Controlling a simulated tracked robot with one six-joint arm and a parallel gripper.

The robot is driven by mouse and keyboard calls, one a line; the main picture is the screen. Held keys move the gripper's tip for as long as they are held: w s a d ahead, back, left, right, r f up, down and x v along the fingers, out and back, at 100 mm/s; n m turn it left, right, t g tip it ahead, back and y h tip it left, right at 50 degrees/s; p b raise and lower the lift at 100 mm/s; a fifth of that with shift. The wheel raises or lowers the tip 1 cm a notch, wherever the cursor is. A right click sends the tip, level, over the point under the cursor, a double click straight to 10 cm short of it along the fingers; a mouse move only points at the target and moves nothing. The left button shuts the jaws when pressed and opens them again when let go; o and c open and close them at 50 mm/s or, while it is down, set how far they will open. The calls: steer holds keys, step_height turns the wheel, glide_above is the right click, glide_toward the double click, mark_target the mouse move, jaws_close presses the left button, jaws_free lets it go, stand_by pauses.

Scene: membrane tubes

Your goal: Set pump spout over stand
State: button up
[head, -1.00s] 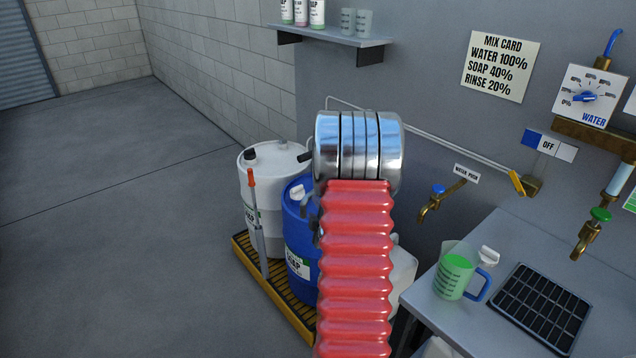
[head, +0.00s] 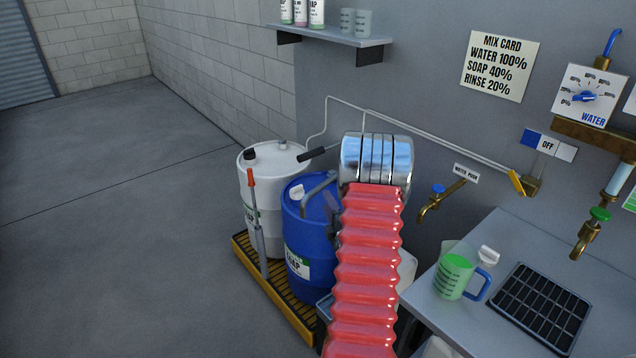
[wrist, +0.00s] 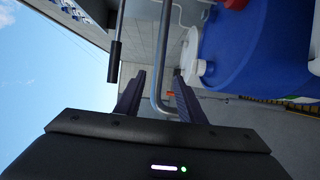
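The pump spout (head: 320,183) is a bent grey pipe above the blue soap drum (head: 297,225). In the wrist view the spout (wrist: 158,75) runs down between my fingers and bends right at its lower end. My gripper (wrist: 158,77) is open, with a finger on either side of the pipe and gaps visible. In the head view my gripper (head: 332,208) is mostly hidden by my arm. The pump's black handle (head: 311,154) sticks out left. A grey post with a red top (head: 251,180) stands before the white drum; I cannot tell if it is the stand.
The white drum (head: 280,160) and blue drum stand on a yellow-edged pallet (head: 242,250). A bench (head: 480,320) at right holds a measuring jug (head: 452,277) and a black drain grid (head: 540,308). The floor at left is clear.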

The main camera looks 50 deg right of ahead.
steer(key=x, duration=1.3)
steer(key=shift+w, duration=0.1)
steer(key=shift+c, duration=0.5)
steer(key=shift+f, duration=0.1)
jaws_close()
